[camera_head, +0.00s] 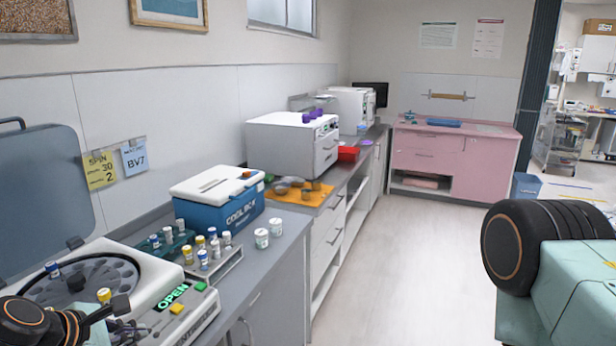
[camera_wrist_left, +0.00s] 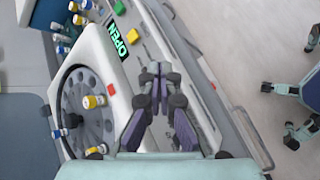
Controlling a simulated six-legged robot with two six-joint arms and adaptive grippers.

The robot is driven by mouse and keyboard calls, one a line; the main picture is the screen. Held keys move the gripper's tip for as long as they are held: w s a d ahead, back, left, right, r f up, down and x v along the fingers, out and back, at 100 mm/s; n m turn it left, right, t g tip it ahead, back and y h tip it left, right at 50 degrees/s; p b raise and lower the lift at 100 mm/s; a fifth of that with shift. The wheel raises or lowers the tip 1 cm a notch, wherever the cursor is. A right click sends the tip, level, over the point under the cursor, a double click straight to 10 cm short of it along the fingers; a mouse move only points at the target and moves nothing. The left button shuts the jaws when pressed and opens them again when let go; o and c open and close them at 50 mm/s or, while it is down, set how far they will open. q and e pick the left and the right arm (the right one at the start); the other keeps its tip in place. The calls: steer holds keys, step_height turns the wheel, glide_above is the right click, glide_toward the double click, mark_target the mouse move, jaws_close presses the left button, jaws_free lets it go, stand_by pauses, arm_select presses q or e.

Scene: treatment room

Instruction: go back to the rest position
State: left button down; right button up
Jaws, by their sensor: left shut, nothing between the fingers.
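My left gripper (camera_head: 108,312) comes in at the lower left of the head view, above the front edge of the open centrifuge (camera_head: 150,272). In the left wrist view the left gripper (camera_wrist_left: 157,72) has its fingertips together with nothing between them. The centrifuge display reads OPEN. Its rotor (camera_wrist_left: 82,108) holds a few capped tubes, among them a yellow-capped tube (camera_wrist_left: 94,101). My right gripper does not show clearly in the head view.
A tube rack (camera_head: 215,262) with several capped tubes stands beside the centrifuge. Behind it are a blue cooler box (camera_head: 222,205), two white-lidded jars (camera_head: 268,232) and an orange mat (camera_head: 290,196). The floor (camera_head: 400,250) to the right of the counter is clear.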

arm_select(q)
steer(key=s+d+f+m+g+y+b, duration=0.1)
steer(key=s+f+m+b, duration=0.4)
steer(key=s+f, duration=0.5)
steer(key=s+d+f+m+g+b, duration=0.4)
steer(key=s+f+m, duration=0.6)
steer(key=f, duration=0.5)
steer(key=s+d+f+m+g+y+b, duration=0.1)
steer(key=s+d+f+m+g+b, duration=0.2)
steer(key=s+f+m+b, duration=0.5)
steer(key=s+f, duration=0.3)
steer(key=f, duration=0.1)
steer(key=shift+d+f+g+y, duration=0.2)
steer(key=shift+f+g+y, duration=0.1)
steer(key=shift+f+g, duration=0.1)
